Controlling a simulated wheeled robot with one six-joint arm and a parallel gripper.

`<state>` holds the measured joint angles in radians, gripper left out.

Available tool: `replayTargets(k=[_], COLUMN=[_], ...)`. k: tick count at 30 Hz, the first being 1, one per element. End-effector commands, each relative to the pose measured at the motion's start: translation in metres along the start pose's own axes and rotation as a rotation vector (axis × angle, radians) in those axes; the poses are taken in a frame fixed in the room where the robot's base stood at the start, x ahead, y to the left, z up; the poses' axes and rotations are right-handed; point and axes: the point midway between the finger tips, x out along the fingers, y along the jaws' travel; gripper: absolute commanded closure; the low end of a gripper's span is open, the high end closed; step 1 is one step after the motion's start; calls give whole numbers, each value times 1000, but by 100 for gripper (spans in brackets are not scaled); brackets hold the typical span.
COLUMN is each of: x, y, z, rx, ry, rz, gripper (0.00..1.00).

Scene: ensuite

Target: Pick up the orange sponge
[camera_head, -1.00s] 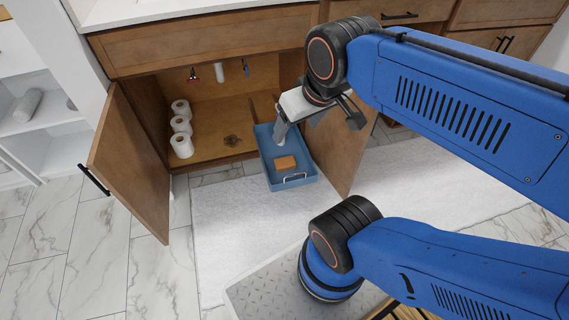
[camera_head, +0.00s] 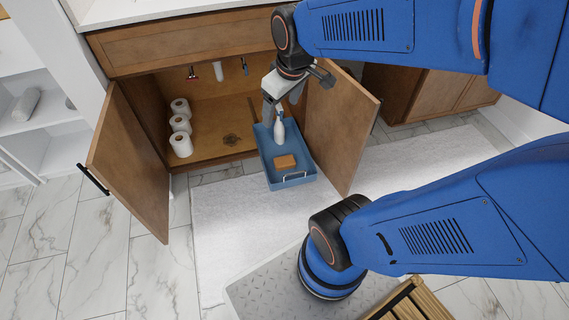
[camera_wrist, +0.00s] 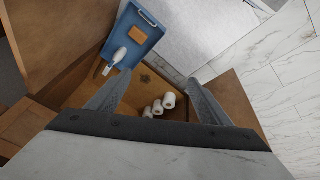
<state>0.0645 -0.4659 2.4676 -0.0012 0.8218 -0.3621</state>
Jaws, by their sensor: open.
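The orange sponge (camera_head: 285,161) lies flat in the front half of a blue tray (camera_head: 301,184) that juts out of the open cabinet. A white bottle or brush (camera_head: 280,131) is behind it in the tray. In the wrist view the sponge (camera_wrist: 137,34) is near the top, in the blue tray (camera_wrist: 152,16). My gripper (camera_head: 272,112) is open and empty, above the back of the tray and apart from the sponge. In the wrist view my gripper's two fingers (camera_wrist: 157,88) are spread wide, with the sponge beyond them.
Two cabinet doors stand open, the left door (camera_head: 135,162) and the right door (camera_head: 340,128), close beside the tray. Several paper rolls (camera_head: 181,145) stand inside at left. A white mat (camera_head: 230,215) covers the floor in front.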

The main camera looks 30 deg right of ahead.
Motion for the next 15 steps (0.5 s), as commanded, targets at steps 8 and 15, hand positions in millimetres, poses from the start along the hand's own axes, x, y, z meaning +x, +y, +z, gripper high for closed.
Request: replayTargets(k=[8,15], x=[53,105], y=[29,54], z=[-35,-57], rx=[-164,-309], ry=[-57,-100], rz=[-16,-39], gripper=[27,27])
